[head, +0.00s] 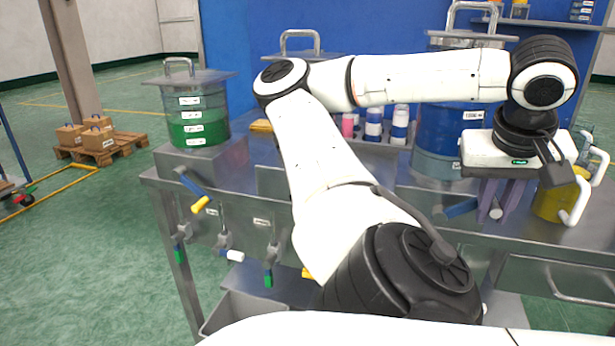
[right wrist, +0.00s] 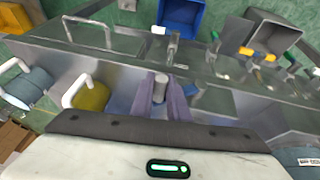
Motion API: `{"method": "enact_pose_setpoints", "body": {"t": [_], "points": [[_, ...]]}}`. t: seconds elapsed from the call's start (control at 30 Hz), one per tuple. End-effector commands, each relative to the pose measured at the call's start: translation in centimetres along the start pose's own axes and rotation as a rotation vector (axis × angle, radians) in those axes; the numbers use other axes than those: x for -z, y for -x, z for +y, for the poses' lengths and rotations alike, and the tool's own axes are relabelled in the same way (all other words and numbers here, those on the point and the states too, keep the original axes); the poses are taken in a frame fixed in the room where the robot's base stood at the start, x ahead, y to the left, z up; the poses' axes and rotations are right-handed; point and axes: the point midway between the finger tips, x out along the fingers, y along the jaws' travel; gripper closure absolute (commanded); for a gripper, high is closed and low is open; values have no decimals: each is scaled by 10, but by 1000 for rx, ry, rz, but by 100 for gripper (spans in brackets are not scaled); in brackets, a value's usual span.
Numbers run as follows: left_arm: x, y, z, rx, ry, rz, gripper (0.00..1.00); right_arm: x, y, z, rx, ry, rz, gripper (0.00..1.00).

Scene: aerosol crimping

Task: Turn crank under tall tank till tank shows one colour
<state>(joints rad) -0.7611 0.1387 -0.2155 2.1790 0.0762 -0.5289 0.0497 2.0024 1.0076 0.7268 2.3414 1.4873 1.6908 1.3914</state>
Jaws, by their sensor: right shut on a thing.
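The tall tank (head: 434,140) stands at the back right of the bench, partly hidden by my right arm. Its visible contents look blue, with a label on the side; I cannot tell whether the colour is even throughout. Below it, a crank (head: 461,208) with a blue part sticks out at the bench front. My right gripper (head: 497,196) points down there, its purple fingers closed around the crank's grey handle. In the right wrist view the grey handle end (right wrist: 160,88) shows between the fingers. My left gripper is out of view.
A shorter tank with green contents (head: 198,127) stands at the left. Several smaller valves and cranks line the bench front. A yellow pot (head: 552,204) with a white handle stands close right of my right gripper. Pink and blue-white bottles (head: 373,125) stand behind my arm.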

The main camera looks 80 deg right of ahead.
Motion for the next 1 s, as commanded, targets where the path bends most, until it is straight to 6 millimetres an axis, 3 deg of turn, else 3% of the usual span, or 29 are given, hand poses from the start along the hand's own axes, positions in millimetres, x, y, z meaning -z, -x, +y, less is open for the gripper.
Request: {"method": "enact_pose_setpoints", "body": {"t": [0.33, 0.37, 0.47, 0.77, 1.0], "points": [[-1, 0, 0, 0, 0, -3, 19, 1, 0, 1, -3, -1, 3, 100], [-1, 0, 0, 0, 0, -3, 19, 1, 0, 1, -3, 0, 3, 84], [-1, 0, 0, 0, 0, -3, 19, 1, 0, 1, -2, 0, 3, 67], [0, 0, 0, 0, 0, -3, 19, 1, 2, 0, 0, 0, 1, 67], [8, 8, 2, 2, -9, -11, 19, 2, 35, 1, 0, 0, 3, 67]]}}
